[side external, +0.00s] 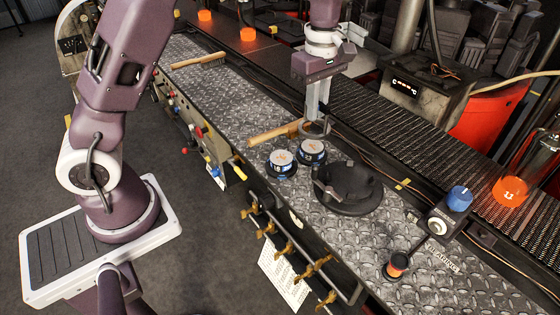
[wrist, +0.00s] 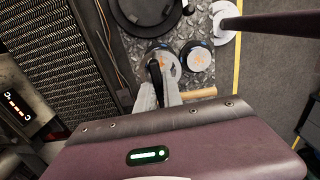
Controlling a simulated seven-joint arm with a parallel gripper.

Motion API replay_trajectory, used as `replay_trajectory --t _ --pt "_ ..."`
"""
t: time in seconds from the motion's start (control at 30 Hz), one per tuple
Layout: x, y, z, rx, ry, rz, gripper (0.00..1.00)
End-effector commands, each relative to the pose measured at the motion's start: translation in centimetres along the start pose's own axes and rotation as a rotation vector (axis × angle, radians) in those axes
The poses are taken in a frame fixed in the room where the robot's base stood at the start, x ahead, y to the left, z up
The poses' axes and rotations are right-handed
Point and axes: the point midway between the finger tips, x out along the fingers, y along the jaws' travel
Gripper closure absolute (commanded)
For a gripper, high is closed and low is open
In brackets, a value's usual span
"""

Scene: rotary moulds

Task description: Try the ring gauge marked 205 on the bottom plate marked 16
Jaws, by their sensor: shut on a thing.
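My gripper (side external: 317,118) is shut on a grey ring gauge (side external: 325,133), held above the metal bench. In the wrist view the fingers of my gripper (wrist: 158,82) close on its dark edge (wrist: 155,71). Two round pieces with blue sides and orange-marked pale tops stand close together on the bench: the left one (side external: 281,160) and the right one (side external: 312,150). The ring is just above and behind the right one in the side view. In the wrist view the gripper partly covers one piece (wrist: 168,62); the other (wrist: 196,56) is clear. I cannot read their numbers or the ring's marking.
A black round mould (side external: 348,185) with a handle stands right of the round pieces. A wooden-handled tool (side external: 276,132) lies behind them, and a brush (side external: 198,61) lies farther left. A conveyor runs behind.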

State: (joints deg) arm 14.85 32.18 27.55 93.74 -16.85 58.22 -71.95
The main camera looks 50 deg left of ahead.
Motion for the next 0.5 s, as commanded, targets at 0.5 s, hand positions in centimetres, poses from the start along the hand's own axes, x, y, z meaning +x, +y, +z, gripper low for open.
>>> replay_trajectory --t 0.5 --pt "-1.7 -8.5 -1.3 0.000 0.000 0.000 1.00"
